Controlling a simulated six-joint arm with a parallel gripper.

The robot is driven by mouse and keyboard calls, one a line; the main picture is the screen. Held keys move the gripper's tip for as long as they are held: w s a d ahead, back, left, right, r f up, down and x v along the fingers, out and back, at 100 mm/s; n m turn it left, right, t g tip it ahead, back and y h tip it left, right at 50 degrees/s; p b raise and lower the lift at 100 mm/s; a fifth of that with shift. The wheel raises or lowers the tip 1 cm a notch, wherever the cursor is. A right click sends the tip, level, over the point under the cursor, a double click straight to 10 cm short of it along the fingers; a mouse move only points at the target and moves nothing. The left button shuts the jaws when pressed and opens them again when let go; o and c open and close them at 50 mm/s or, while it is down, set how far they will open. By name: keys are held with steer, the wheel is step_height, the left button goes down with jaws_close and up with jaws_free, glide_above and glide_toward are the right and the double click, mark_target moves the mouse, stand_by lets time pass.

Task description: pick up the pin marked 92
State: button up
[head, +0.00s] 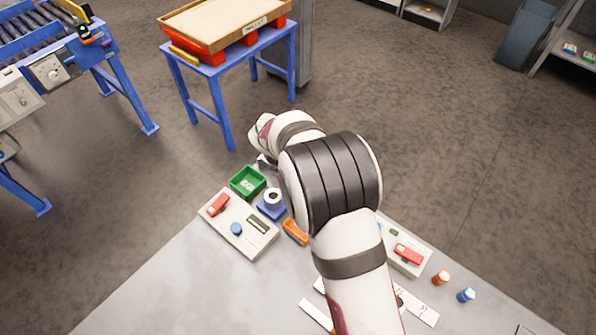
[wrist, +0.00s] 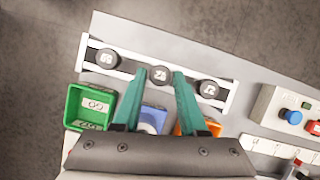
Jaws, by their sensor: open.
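A white rack (wrist: 133,57) with a dark channel holds three dark round-topped pins in the wrist view. The left pin (wrist: 108,58), middle pin (wrist: 160,74) and right pin (wrist: 208,89) each carry a small two-digit label. The labels are turned and blurred, so I cannot surely tell which reads 92. My gripper (wrist: 159,76) is open, its two green fingers apart, with the middle pin between their tips in the picture. I cannot tell the height of the tips over it. In the head view my arm hides the rack and the gripper.
A green bin (wrist: 74,104) with labelled pieces, a blue holder (wrist: 152,119) and an orange bin (wrist: 204,127) lie close to the rack. A control box with a blue button (wrist: 291,116) stands at right.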

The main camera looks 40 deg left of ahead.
steer(key=shift+w+f, duration=0.1)
steer(key=shift+f, duration=0.15)
jaws_close()
